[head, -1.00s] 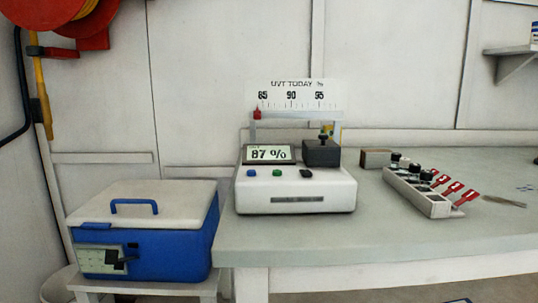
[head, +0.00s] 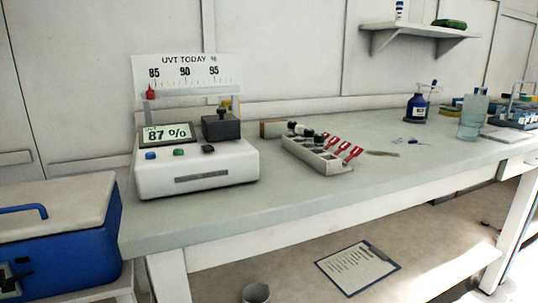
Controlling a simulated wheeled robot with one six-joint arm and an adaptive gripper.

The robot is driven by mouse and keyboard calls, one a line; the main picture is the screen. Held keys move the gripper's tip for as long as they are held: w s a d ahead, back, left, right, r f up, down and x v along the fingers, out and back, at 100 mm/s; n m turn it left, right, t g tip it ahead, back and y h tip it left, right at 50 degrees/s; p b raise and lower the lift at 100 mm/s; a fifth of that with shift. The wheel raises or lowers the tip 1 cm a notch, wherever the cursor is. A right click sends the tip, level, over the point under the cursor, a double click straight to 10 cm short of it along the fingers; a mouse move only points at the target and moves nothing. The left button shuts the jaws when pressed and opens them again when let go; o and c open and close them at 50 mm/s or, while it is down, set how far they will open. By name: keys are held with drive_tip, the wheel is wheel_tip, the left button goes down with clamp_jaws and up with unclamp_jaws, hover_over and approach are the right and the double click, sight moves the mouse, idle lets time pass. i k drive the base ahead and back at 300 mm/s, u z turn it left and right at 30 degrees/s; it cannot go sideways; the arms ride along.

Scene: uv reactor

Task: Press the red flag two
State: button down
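Three red flags stand in a row along the right side of a white sample rack on the bench. The middle red flag (head: 342,147) sits between the far flag (head: 332,138) and the near flag (head: 354,153). Their white digits are too small to read surely now; the middle one looks like 2. All three lean up and to the right. The white rack (head: 318,158) has several compartments, with dark-capped vials (head: 305,131) toward its far end. My gripper is not in view.
A white meter (head: 200,172) reading 87 % stands left of the rack. A blue cooler (head: 70,255) is at lower left. A blue bottle (head: 416,106) and a clear bottle (head: 472,115) stand farther right. The bench top (head: 410,170) right of the rack is mostly clear.

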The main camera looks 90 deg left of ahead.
sight(343, 146)
drive_tip(key=u, duration=1.1)
drive_tip(key=i, duration=2.1)
drive_tip(key=u, duration=3.05)
